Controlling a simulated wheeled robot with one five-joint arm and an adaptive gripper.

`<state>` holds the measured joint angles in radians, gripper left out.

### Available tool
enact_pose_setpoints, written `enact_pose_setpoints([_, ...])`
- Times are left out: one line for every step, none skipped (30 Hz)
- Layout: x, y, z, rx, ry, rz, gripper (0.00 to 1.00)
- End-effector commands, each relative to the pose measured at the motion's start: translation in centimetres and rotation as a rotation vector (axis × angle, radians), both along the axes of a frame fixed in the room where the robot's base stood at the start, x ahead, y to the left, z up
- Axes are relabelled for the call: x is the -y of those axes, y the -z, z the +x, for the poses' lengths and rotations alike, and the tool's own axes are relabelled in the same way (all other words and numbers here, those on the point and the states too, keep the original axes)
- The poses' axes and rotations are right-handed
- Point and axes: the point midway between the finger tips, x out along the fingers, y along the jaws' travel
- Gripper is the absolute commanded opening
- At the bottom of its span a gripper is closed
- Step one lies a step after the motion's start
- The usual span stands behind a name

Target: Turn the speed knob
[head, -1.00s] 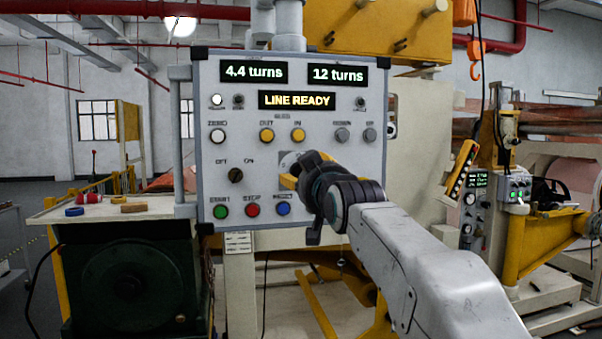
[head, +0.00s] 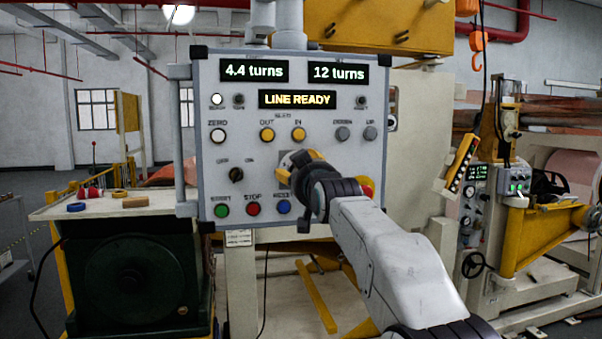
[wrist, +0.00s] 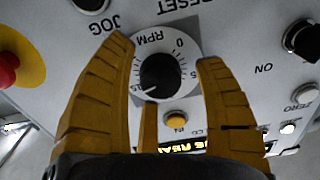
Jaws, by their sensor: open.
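The speed knob (wrist: 160,75) is a black round knob with a white pointer on a white dial marked RPM, seen upside down in the wrist view. My gripper (wrist: 165,54) is open, its yellow fingers on either side of the dial with the knob between them. Daylight shows between fingers and knob, and I cannot tell whether the fingertips touch the panel. In the head view my gripper (head: 287,168) is at the control panel (head: 330,160) and hides the knob. The panel's displays read 4.4 turns, 12 turns and LINE READY.
A red emergency button on a yellow disc (wrist: 12,68) is close beside my left finger in the wrist view. A black OFF/ON switch (head: 236,174) sits left of my gripper. Start, stop and reset buttons (head: 253,209) line the lower panel. A yellow button (wrist: 176,119) lies near the fingers.

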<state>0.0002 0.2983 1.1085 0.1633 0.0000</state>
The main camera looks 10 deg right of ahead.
Motion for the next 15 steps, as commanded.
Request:
enact_pose_setpoints([0.0, 0.01, 0.0, 0.0, 0.0, 0.0, 0.63])
enact_pose_setpoints([0.0, 0.02, 0.0, 0.0, 0.0, 0.0, 0.61])
enact_pose_setpoints([0.0, 0.02, -0.01, 0.0, 0.0, 0.0, 0.57])
enact_pose_setpoints([0.0, 0.02, -0.01, 0.0, 0.0, 0.0, 0.54])
enact_pose_setpoints([0.0, 0.02, -0.01, -0.001, 0.0, 0.0, 0.52])
enact_pose_setpoints([0.0, 0.02, -0.01, -0.001, 0.0, 0.0, 0.48])
enact_pose_setpoints([0.0, 0.02, -0.01, -0.001, 0.0, 0.0, 0.45])
enact_pose_setpoints([0.0, 0.02, -0.01, -0.001, 0.0, 0.0, 0.43])
enact_pose_setpoints([0.0, 0.02, -0.01, -0.001, 0.0, 0.0, 0.39])
enact_pose_setpoints([0.0, 0.02, -0.01, -0.001, 0.0, 0.0, 0.36])
enact_pose_setpoints([0.0, 0.02, -0.01, -0.001, 0.0, 0.0, 0.34])
enact_pose_setpoints([0.0, 0.02, -0.01, -0.001, 0.0, 0.0, 0.3])
enact_pose_setpoints([0.0, 0.03, -0.01, -0.001, 0.0, 0.0, 0.28])
enact_pose_setpoints([-0.01, 0.04, -0.01, -0.001, 0.0, 0.0, 0.25])
enact_pose_setpoints([-0.01, 0.06, 0.0, -0.002, 0.0, 0.0, 0.21])
